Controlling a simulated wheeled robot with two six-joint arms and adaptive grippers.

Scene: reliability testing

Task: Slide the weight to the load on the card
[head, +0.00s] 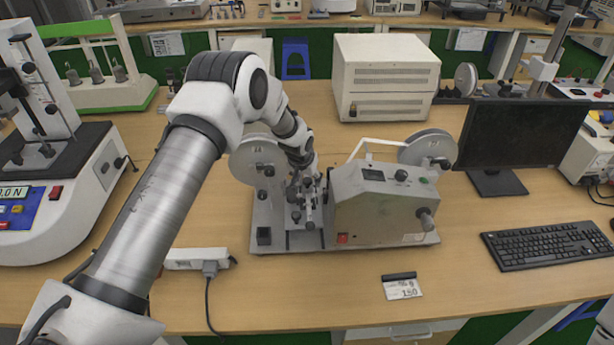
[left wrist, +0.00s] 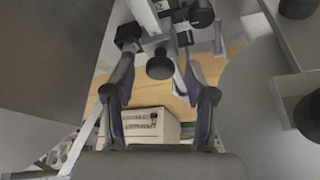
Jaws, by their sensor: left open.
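The card (head: 403,287) lies on the table in front of the tester, with a black strip at its top edge; its last line looks like 150 and the line above is hard to read. The tester (head: 380,205) is a grey bench machine with large discs. My left gripper (head: 308,195) reaches down into the tester's left half, among its small metal parts. In the left wrist view its fingers (left wrist: 160,62) are apart, with a dark round knob (left wrist: 160,66) showing between them. I cannot tell whether this knob is the weight, or whether the fingers touch it. My right gripper is not in view.
A monitor (head: 520,135) and keyboard (head: 552,245) stand at the right. A white power strip (head: 197,258) with a cable lies at the front left. A beige box (head: 386,77) stands behind the tester. Another tester (head: 60,190) fills the left. The front table is mostly clear.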

